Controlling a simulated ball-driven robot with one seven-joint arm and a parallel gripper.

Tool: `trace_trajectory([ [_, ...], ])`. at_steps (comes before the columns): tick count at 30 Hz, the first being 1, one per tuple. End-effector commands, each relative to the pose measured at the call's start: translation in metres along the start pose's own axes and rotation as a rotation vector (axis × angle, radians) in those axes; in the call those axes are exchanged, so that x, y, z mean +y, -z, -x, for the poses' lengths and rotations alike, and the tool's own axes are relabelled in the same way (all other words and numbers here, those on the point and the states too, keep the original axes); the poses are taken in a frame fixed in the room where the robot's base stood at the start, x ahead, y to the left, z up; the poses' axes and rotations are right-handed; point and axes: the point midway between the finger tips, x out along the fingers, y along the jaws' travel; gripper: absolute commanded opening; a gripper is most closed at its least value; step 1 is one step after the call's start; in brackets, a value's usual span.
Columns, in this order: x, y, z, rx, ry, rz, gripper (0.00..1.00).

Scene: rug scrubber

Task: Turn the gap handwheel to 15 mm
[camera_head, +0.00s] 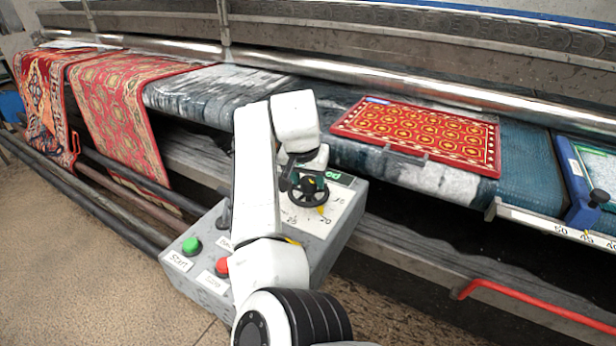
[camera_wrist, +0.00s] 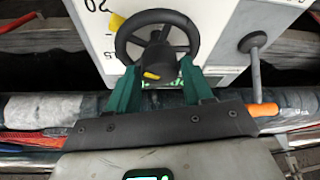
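The gap handwheel (camera_head: 308,191) is a black spoked wheel on the sloping white face of a grey control box (camera_head: 330,243). A yellow pointer (camera_head: 320,210) at its rim lies close to the printed 20. In the wrist view the handwheel (camera_wrist: 157,40) is near the top, with the yellow pointer (camera_wrist: 116,21) at its left rim and a dark hub in the middle. My gripper (camera_wrist: 160,72) has its two green fingers apart, one on each side of the wheel's near part. I cannot tell whether they touch it. The arm and gripper partly hide the wheel in the head view.
A green button (camera_head: 191,245) and a red button (camera_head: 222,266) are on the box's left. A lever with an orange tip (camera_wrist: 263,109) stands beside the wheel. Rugs (camera_head: 420,131) lie on the machine behind. A red bar (camera_head: 535,305) is at front right.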

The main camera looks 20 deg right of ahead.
Motion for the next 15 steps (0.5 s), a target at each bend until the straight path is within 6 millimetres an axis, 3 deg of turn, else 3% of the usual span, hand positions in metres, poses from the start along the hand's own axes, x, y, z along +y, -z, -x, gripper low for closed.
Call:
trace_trajectory([
  [11,0.0001,0.0000,0.0001,0.000,0.000,0.000,0.14],
  [15,0.0003,0.0002,0.0007,0.000,0.001,0.004,0.13],
])
